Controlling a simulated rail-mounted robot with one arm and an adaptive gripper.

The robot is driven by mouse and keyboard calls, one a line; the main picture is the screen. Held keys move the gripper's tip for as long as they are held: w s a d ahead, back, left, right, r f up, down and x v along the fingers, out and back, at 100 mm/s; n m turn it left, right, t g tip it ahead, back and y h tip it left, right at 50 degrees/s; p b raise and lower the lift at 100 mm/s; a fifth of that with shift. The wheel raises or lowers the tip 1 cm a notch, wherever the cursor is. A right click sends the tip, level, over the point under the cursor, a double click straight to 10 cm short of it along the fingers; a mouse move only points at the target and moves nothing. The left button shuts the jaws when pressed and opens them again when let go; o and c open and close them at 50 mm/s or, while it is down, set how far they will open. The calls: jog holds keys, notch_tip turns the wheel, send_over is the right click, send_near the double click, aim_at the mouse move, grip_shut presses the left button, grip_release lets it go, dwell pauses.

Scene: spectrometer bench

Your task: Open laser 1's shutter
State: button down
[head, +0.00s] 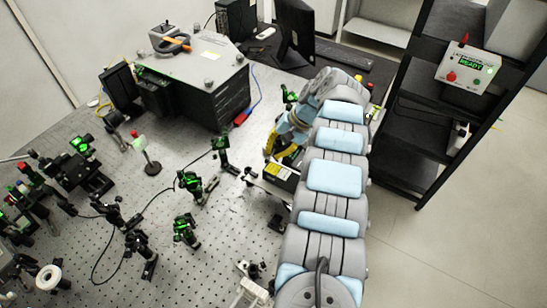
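My arm reaches up the right part of the bench, and its end bends down to the left. My gripper (288,153) is partly hidden by my own arm links, and its fingertips cannot be made out. It is close above a black box with a yellow label (280,174), which may be a laser. I cannot tell whether the gripper touches it. No marking identifies laser 1, and its shutter cannot be made out.
Several green-lit optic mounts (190,182) stand on the perforated bench (205,245) to the left. A large grey-topped instrument (205,65) stands behind. Dark cables cross the bench.

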jog(key=shift+b, duration=0.55)
jog(key=c, duration=1.1)
grip_release()
jog(key=shift+s, duration=0.15)
jog(key=shift+o, duration=0.2)
jog(key=shift+r, duration=0.1)
notch_tip(320, 180, up, 8)
jog(key=shift+r, duration=0.9)
